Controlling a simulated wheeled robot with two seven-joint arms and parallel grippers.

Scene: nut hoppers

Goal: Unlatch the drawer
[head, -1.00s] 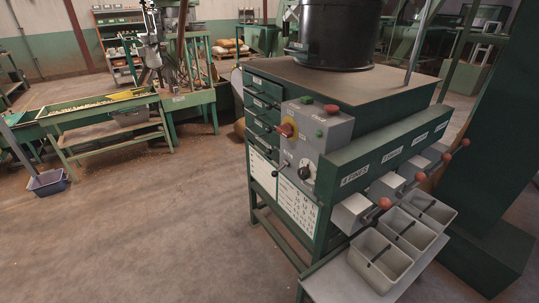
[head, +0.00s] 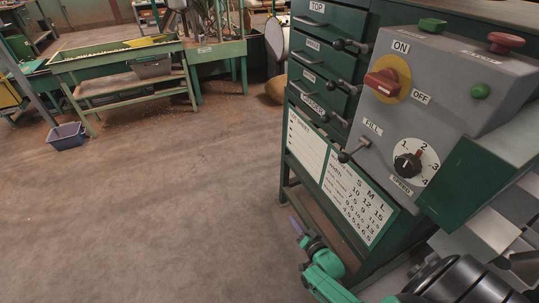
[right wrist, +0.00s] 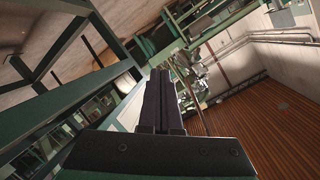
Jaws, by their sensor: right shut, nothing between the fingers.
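The green cabinet holds a stack of drawers. The top drawer (head: 330,30) is labelled TOP; the labels below are hard to read. Dark bar handles are on the drawer fronts. Latch levers with dark knobs stand by the drawers' right edges: an upper latch (head: 345,44), a middle latch (head: 347,87) and a lower latch (head: 337,119). All drawers look closed. My right gripper (head: 297,226) is low in front of the cabinet's lower frame, below the drawers and apart from them. In the right wrist view its fingers (right wrist: 161,80) are together and empty. My left gripper is out of view.
A grey control box (head: 445,85) right of the drawers carries a red switch (head: 385,83), a FILL lever (head: 352,150) and a speed dial (head: 408,163). A white chart panel (head: 340,180) is below. Open floor lies left; a blue bin (head: 67,135) stands there.

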